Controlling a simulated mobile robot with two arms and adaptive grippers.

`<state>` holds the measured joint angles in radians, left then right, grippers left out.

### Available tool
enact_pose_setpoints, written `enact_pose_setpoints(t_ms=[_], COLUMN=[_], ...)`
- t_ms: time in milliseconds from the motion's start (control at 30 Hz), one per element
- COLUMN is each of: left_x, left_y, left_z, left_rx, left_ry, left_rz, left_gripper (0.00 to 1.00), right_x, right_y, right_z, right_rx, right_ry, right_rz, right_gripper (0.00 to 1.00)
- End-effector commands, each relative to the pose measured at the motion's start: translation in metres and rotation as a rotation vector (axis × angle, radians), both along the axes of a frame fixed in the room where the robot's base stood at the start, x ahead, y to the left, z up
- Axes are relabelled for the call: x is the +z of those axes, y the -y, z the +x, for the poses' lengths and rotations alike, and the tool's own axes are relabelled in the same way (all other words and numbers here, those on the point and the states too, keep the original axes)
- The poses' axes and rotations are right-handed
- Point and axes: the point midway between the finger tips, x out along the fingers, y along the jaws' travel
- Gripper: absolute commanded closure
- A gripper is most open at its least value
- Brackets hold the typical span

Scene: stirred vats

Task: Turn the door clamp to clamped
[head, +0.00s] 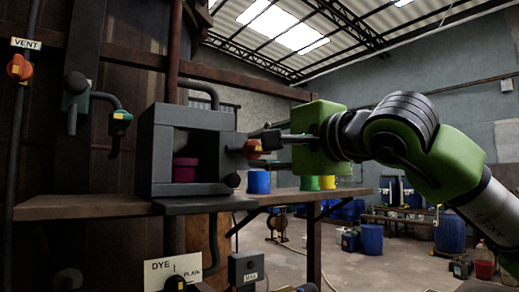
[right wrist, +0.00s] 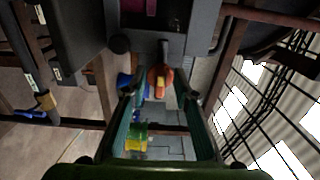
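The door clamp appears to be the red-orange handle (head: 252,149) on the right side of a grey box (head: 160,150). The box's front is open. My right gripper (head: 268,141) reaches in from the right, its fingertips close to the handle. In the right wrist view the handle (right wrist: 160,80) shows with a yellow mark, in the gap between the two spread fingertips (right wrist: 160,97). The fingers look open, and I see no clear contact with the handle. My left gripper is not in view.
A magenta pot (head: 185,169) stands inside the box. The box stands on a brown shelf (head: 90,205), with a dark panel (head: 205,204) below its opening. Blue, green and yellow containers (head: 259,182) stand behind the gripper.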

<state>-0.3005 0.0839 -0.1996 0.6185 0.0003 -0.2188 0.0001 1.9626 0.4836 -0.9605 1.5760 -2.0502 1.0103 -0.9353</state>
Motion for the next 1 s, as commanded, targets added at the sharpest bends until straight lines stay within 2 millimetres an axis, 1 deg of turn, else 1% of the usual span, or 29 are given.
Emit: enact_pose_setpoints(t_ms=[167, 400, 500, 600, 700, 1000], left_x=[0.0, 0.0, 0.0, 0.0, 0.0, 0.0], left_y=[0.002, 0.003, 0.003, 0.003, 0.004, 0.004], left_z=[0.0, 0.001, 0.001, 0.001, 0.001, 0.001], left_rx=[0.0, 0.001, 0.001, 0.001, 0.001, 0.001], left_ry=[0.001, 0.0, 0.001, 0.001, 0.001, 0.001], left_rz=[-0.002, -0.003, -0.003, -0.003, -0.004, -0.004], left_gripper=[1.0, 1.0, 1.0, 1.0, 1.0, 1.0], right_x=[0.001, 0.0, 0.001, 0.0, 0.0, 0.0], right_y=[0.02, 0.049, 0.058, 0.063, 0.066, 0.066], right_z=[-0.026, -0.067, -0.079, -0.088, -0.092, -0.093], right_rx=[-0.002, -0.001, -0.001, 0.0, 0.0, 0.001], right_ry=[0.004, 0.003, 0.003, 0.002, 0.002, 0.001], right_rz=[-0.001, -0.001, 0.0, -0.001, -0.001, -0.002], right_gripper=[0.73, 0.73, 0.73, 0.73, 0.73, 0.73])
